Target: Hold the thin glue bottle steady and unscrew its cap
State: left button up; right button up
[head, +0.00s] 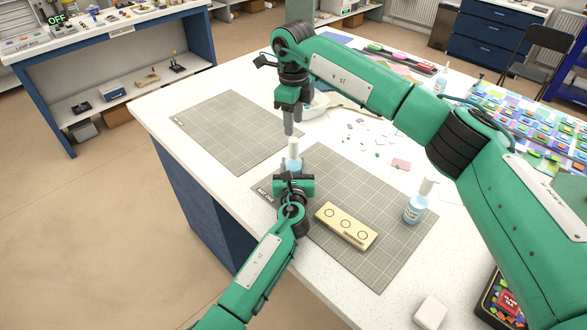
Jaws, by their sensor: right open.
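A slim bottle with a white cap and a bluish body (293,158) stands upright between my two grippers, near the gap between the two grey mats. My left gripper (293,176) is right at the near side of its body. Its fingers and the lower bottle are hidden, so I cannot tell whether it grips. My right gripper (289,130) points straight down just above the white cap and is open. I cannot tell whether its fingertips touch the cap.
A wider light-blue bottle (415,207) stands at the right of the near gridded mat (385,258). The far gridded mat (222,130) is empty. A white block (429,313) sits near the front; coloured glass tiles (520,115) lie at right.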

aim_at(293, 140)
jog(key=m, duration=0.8)
jog(key=shift+m, duration=0.3)
jog(key=m, duration=0.4)
jog(key=shift+m, duration=0.4)
jog(key=m, duration=0.2)
jog(key=shift+m, duration=0.4)
jog(key=m, duration=0.4)
jog(key=shift+m, duration=0.3)
jog(key=m, duration=0.7)
jog(key=shift+m, duration=0.3)
jog(key=m, duration=0.3)
jog(key=shift+f, duration=4)
